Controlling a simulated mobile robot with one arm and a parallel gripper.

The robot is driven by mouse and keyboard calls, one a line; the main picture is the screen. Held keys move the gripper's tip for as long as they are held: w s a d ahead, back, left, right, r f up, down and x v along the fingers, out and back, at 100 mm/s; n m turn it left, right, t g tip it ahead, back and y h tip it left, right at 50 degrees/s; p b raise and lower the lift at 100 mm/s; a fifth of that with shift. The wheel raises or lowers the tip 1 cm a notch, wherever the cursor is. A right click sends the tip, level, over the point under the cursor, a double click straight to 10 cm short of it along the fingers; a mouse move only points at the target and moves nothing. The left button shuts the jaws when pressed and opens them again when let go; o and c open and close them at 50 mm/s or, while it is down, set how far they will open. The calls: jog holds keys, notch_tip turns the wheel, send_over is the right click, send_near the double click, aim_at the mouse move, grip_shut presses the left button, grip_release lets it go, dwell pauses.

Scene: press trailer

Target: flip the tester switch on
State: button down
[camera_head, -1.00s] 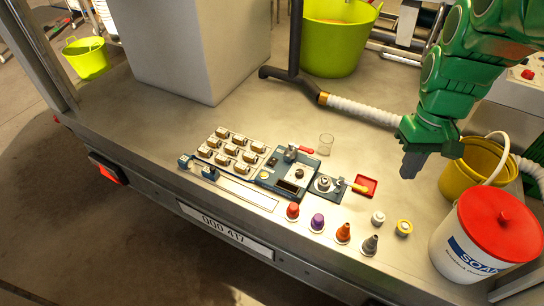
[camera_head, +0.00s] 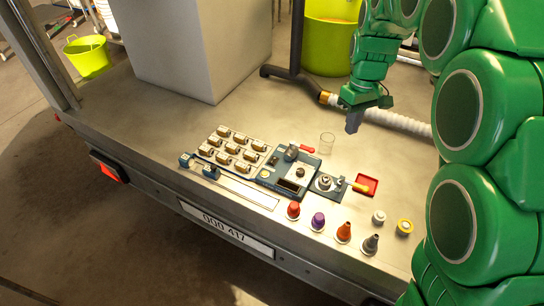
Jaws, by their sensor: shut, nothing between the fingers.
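A dark blue-grey device panel (camera_head: 268,176) lies on the trailer bed among the small parts, with a dark window, a pale square plate with a knob, and a red-handled lever (camera_head: 306,149). It seems to be the tester, but I cannot make out which part is its switch or how it is set. My gripper (camera_head: 352,126) is shut and empty, pointing down above the bed, behind and to the right of the panel, apart from everything.
A rack of brown-and-white blocks (camera_head: 215,142) and a rail (camera_head: 240,190) lie left of the panel. A clear cup (camera_head: 326,143) stands between panel and gripper. A red tray (camera_head: 366,180) and several coloured cones (camera_head: 343,232) are nearby. A white hose (camera_head: 400,122) runs behind.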

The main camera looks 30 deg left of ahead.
jog(key=w+a+f+n, duration=0.35)
jog(key=a+f, duration=0.25)
jog(key=a, duration=0.5)
jog(key=n, duration=0.4)
send_over(272, 162)
jog(key=w, duration=0.2)
notch_tip(272, 162, down, 9)
jog(key=shift+s+m, duration=0.1)
jog(key=shift+m, duration=0.15)
jog(key=f, duration=0.4)
jog(key=s+f, duration=0.1)
jog(key=f, duration=0.7)
jog(key=shift+s+f, duration=0.25)
jog(key=shift+s, duration=0.1)
jog(key=shift+f, duration=0.7)
jog(key=shift+s+a+f, duration=0.1)
